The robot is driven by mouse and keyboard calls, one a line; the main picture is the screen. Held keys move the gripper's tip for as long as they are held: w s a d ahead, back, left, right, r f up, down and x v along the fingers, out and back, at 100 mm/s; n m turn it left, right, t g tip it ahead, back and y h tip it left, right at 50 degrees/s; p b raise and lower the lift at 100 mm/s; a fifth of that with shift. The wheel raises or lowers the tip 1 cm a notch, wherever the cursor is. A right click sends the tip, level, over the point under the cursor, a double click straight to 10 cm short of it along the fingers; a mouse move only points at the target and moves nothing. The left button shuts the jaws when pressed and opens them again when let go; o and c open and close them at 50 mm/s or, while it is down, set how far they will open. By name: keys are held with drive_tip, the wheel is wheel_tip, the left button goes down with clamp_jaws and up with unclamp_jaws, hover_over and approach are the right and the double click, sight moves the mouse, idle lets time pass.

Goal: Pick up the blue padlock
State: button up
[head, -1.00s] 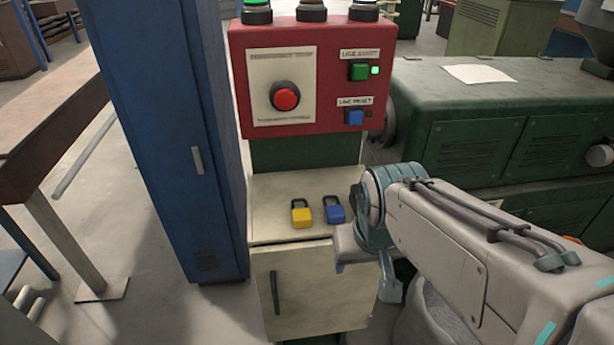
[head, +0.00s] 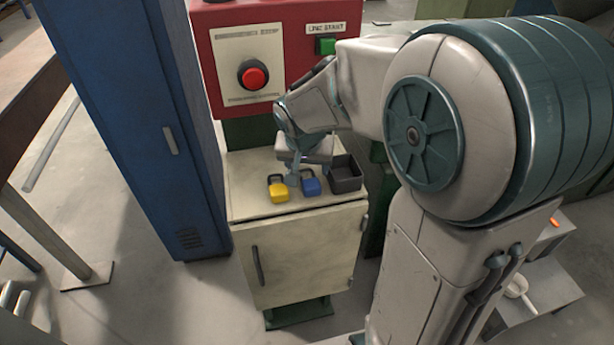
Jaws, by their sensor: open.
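The blue padlock (head: 311,186) stands on the cream cabinet top (head: 247,182), just right of the yellow padlock (head: 279,193). My gripper (head: 309,177) is open, reaching down from above at the blue padlock. One finger shows left of the padlock's shackle, between the two padlocks, and the other appears at its right rear. The gripper partly covers the shackle. I cannot tell whether the fingers touch the padlock.
A dark open box (head: 346,181) stands close to the right of the blue padlock. The red control panel (head: 309,72) with a red button (head: 253,76) rises behind. A tall blue cabinet (head: 139,130) stands at the left. The cabinet top's left front is clear.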

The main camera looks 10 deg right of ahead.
sight(309, 179)
drive_tip(key=shift+p+x, duration=0.3)
drive_tip(key=shift+x, duration=3.05)
drive_tip(key=shift+s, duration=0.1)
drive_tip(key=c, duration=1)
